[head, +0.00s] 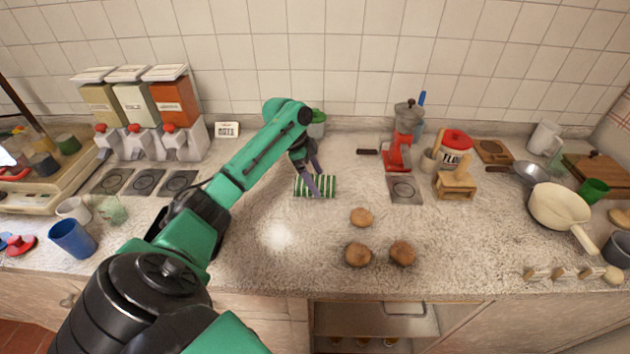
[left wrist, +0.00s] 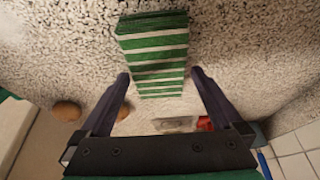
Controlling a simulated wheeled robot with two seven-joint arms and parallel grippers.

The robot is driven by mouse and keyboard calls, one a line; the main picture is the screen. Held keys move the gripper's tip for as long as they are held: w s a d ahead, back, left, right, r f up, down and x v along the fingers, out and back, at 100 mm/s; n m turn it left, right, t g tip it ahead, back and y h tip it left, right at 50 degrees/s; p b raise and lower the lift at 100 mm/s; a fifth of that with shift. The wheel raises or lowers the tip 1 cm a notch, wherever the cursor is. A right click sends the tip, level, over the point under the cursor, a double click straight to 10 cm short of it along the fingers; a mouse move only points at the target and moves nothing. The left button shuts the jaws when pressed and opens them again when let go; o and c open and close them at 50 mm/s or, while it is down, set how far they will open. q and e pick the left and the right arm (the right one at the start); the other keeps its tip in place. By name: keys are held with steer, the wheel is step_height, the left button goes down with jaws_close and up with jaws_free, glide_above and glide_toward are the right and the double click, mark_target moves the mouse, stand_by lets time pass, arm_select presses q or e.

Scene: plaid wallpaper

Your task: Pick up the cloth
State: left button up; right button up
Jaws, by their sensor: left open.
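The cloth (head: 327,186) is green and white striped and lies folded on the speckled counter, near the middle of the head view. In the left wrist view the cloth (left wrist: 155,45) is at the top centre, its near end reaching between the fingertips. My left gripper (head: 311,179) is over the cloth with its fingers apart. In the left wrist view its fingers (left wrist: 159,76) stand one on each side of the cloth's near end, with a gap on both sides. The head view hides part of the cloth behind a finger. My right gripper is not in view.
Several brown round items, one of them here (head: 361,217), lie on the counter to the right and front. Dispensers (head: 135,105) stand at the left. The counter around the cloth is clear.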

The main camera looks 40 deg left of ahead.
arm_select(q)
steer(key=shift+d+f, duration=0.25)
steer(key=shift+f, duration=0.15)
steer(key=shift+w+f, duration=0.15)
steer(key=shift+f, duration=0.05)
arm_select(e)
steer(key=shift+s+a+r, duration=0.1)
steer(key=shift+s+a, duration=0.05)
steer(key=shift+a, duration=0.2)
arm_select(q)
steer(key=shift+f, duration=0.25)
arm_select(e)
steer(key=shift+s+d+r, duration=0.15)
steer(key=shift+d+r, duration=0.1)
arm_select(q)
steer(key=c, duration=1.2)
steer(key=shift+o, duration=0.2)
steer(key=shift+r, duration=0.1)
step_height(320, 180, up, 15)
steer(key=b, duration=0.2)
step_height(320, 180, up, 5)
steer(key=p, duration=0.1)
glide_above(317, 182)
steer(key=shift+r, duration=0.2)
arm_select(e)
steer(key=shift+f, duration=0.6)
